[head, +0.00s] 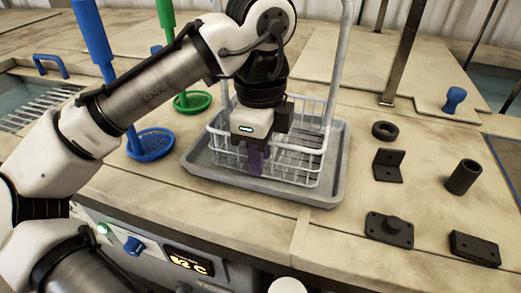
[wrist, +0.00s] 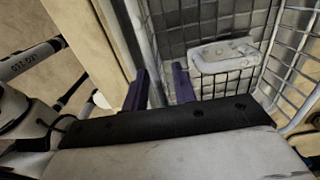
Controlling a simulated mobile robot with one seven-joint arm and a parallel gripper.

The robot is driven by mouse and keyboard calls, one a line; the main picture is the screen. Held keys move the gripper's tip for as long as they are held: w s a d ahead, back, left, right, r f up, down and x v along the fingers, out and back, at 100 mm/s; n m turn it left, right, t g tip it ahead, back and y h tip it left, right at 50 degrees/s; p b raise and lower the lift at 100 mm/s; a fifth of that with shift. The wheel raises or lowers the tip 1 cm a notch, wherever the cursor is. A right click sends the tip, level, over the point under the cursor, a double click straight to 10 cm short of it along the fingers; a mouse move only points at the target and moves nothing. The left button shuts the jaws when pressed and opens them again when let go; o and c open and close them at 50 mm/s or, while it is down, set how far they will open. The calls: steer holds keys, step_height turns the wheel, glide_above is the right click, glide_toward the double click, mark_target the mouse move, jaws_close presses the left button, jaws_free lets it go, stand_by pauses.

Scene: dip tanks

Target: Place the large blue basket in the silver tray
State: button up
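A large pale, whitish wire basket (head: 302,172) with tall handle posts stands in the grey silver tray (head: 300,196); it looks white rather than blue. My gripper (head: 257,160) points down at the basket's front side. In the wrist view, the purple fingers of my gripper (wrist: 160,90) are apart, with the basket's wire side (wrist: 155,35) seen between and beyond them. I cannot tell if they touch the wire. A pale flat block (wrist: 222,57) lies inside the basket. A blue long-handled round basket (head: 150,145) rests on the bench left of the tray.
A green long-handled basket (head: 193,102) stands behind the blue one. Dark metal parts lie right of the tray: a ring (head: 385,131), an angle bracket (head: 388,166), a tube (head: 463,177) and flat blocks. A tank (head: 35,100) opens at far left. A control panel (head: 160,250) faces the front.

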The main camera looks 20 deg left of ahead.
steer(key=shift+r, duration=0.1)
step_height(320, 180, up, 12)
steer(key=p, duration=0.8)
stand_by(0.4)
